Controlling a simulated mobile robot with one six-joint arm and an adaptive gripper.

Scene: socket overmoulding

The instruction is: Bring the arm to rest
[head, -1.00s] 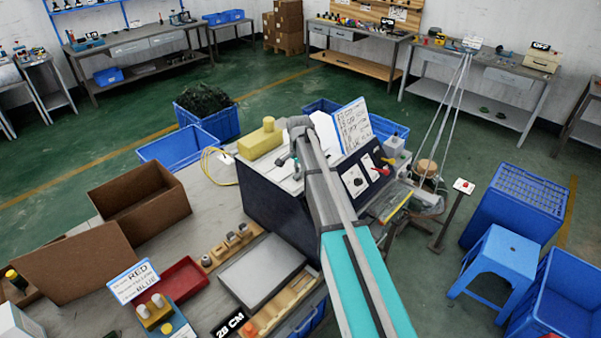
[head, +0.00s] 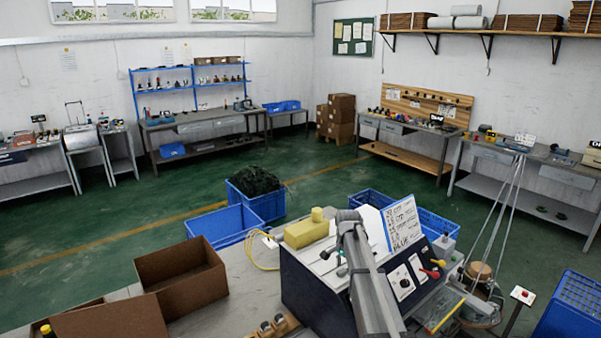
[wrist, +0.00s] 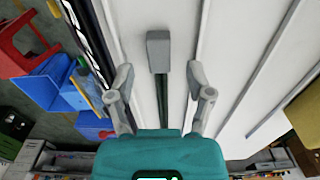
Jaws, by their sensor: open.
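My gripper (wrist: 159,75) shows in the wrist view with its two grey fingers spread apart and nothing held between them. A white ribbed surface lies beyond the fingers. A small grey block on a dark stem (wrist: 158,52) shows between and beyond them; I cannot tell whether it touches anything. In the head view my arm reaches over the dark machine (head: 318,300) with its white top. The gripper's fingers cannot be made out clearly there.
A yellow block (head: 306,232) sits on the machine beside my arm, with a written sign (head: 402,222) to the right. Cardboard boxes (head: 180,275) stand on the table at left. Blue crates (head: 222,226) stand behind. Green floor beyond is largely clear.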

